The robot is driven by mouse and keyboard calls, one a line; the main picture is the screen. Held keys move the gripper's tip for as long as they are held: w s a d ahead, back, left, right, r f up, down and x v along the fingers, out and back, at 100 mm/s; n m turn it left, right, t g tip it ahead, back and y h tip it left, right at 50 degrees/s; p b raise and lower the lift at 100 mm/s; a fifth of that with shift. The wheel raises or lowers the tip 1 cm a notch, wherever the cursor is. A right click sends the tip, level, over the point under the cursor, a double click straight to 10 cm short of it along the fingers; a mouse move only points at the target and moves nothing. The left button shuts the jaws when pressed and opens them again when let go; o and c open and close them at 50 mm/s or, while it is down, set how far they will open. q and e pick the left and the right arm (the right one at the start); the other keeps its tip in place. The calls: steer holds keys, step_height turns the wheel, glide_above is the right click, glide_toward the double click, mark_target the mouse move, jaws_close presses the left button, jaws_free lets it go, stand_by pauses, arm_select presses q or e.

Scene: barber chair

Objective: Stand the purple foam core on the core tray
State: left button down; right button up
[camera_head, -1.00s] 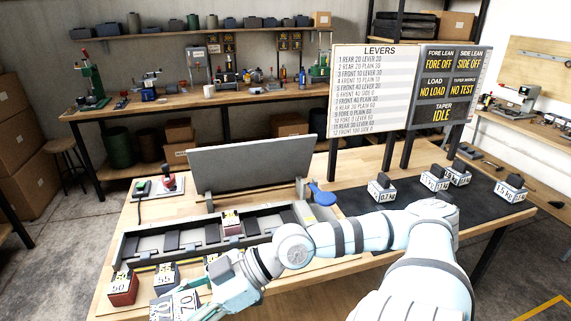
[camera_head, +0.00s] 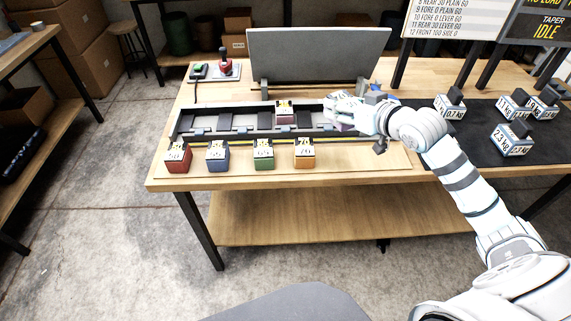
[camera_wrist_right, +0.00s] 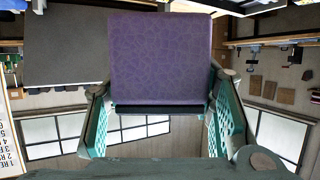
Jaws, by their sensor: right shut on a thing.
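My right gripper (camera_head: 338,109) is at the right end of the long grey fixture (camera_head: 185,124), above the table. In the wrist view it is shut on the purple foam core (camera_wrist_right: 160,58), with a teal finger on each side. In the head view the core is mostly hidden by the gripper. The core tray (camera_head: 350,166) appears to be the pale board along the table's front. A red core (camera_head: 177,157), blue core (camera_head: 217,155), green core (camera_head: 263,153) and orange core (camera_head: 304,152) stand on it in a row. My left gripper is not in view.
A dark red labelled block (camera_head: 285,117) sits in the fixture. A grey upright panel (camera_head: 318,55) stands behind it. Several labelled weights, one of them marked 0.7 kg (camera_head: 449,104), stand on the black mat (camera_head: 470,150) at right. The tray right of the orange core is clear.

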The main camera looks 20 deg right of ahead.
steer(key=w+d+m+h+b, duration=0.1)
steer(key=w+d+m+h, duration=0.2)
steer(key=d+m+h, duration=0.3)
steer(key=shift+n+g, duration=0.3)
steer(key=shift+n, duration=0.2)
steer(key=f+b, duration=0.1)
steer(key=f, duration=0.5)
steer(key=f+b, duration=0.1)
steer(key=f, duration=0.6)
steer(key=f+b, duration=0.2)
steer(key=f, duration=0.4)
steer(key=shift+d+f, duration=0.35)
steer(key=shift+f, duration=0.05)
steer(key=o, duration=1.2)
